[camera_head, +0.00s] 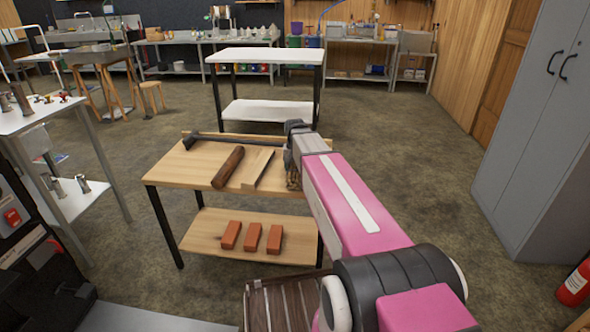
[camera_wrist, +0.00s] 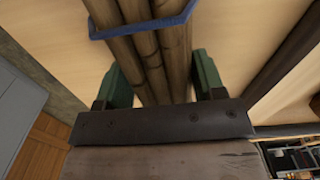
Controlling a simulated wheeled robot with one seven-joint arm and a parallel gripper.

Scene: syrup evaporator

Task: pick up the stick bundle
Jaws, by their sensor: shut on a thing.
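The stick bundle (camera_wrist: 148,60) shows in the wrist view as several brown round sticks side by side with a blue band (camera_wrist: 142,28) around them. My gripper (camera_wrist: 160,68) has one green finger on each side of the bundle and is shut on it. In the head view the end of the bundle (camera_head: 294,180) shows just below my gripper (camera_head: 293,152) at the right side of the wooden table (camera_head: 165,172). My arm hides most of the bundle there. I cannot tell whether it still touches the tabletop.
A dark log (camera_head: 228,167), a pale wood piece (camera_head: 258,168) and a long dark-handled tool (camera_head: 235,140) lie on the same table. Three orange bricks (camera_head: 252,237) sit on its lower shelf. A white table (camera_head: 265,56) stands behind; a grey cabinet (camera_head: 525,130) stands right.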

